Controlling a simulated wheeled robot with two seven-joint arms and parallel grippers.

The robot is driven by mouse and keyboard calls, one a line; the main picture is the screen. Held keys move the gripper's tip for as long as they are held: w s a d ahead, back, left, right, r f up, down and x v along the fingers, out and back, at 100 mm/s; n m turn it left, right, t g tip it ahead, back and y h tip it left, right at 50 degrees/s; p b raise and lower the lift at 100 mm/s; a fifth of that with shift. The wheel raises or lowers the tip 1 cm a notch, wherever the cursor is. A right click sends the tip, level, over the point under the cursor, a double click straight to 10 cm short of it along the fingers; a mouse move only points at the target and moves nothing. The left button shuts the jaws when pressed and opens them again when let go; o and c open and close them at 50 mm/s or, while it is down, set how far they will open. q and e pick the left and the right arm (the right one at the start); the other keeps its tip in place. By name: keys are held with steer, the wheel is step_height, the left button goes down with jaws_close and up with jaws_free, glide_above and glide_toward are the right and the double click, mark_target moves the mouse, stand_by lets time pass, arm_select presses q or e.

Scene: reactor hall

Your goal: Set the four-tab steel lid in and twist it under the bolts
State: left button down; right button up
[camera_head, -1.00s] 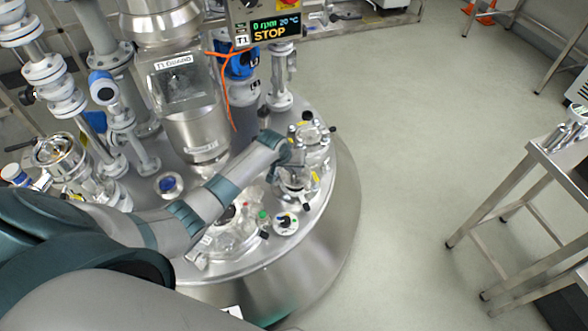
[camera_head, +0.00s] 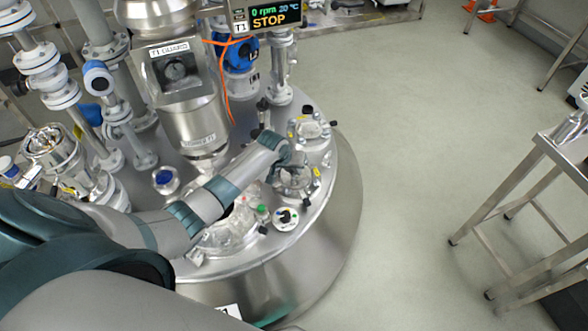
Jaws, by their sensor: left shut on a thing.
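My left arm reaches in from the left over the steel vessel top. My left gripper (camera_head: 288,162) is shut and points down at a round bolted port (camera_head: 296,190) near the vessel's right rim. The steel lid seems to be in its jaws at this port, but it is small and partly hidden by the gripper. I cannot tell whether its tabs are under the bolts. A yellow tag (camera_head: 316,172) shows at the port's right side. My right gripper is not in view.
A second bolted port (camera_head: 308,129) stands just behind. A round white dial-like fitting (camera_head: 286,217) is in front. The guarded drive column (camera_head: 185,90), pipework (camera_head: 108,95) and an orange cable (camera_head: 226,85) crowd the back. A steel table (camera_head: 550,160) stands right, across clear floor.

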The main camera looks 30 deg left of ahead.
arm_select(q)
steer(key=shift+r, duration=0.1)
steer(key=shift+d+n+p, duration=0.1)
steer(key=shift+n+p, duration=0.5)
steer(key=shift+p, duration=0.25)
steer(key=shift+w+d+n+y+p, duration=0.15)
steer(key=shift+n+y+p, duration=0.65)
steer(key=shift+n+p, duration=0.6)
steer(key=c, duration=2.2)
jaws_free()
steer(key=shift+n, duration=0.3)
steer(key=o, duration=0.5)
step_height(320, 180, up, 6)
steer(key=p, duration=0.6)
steer(key=shift+p, duration=0.3)
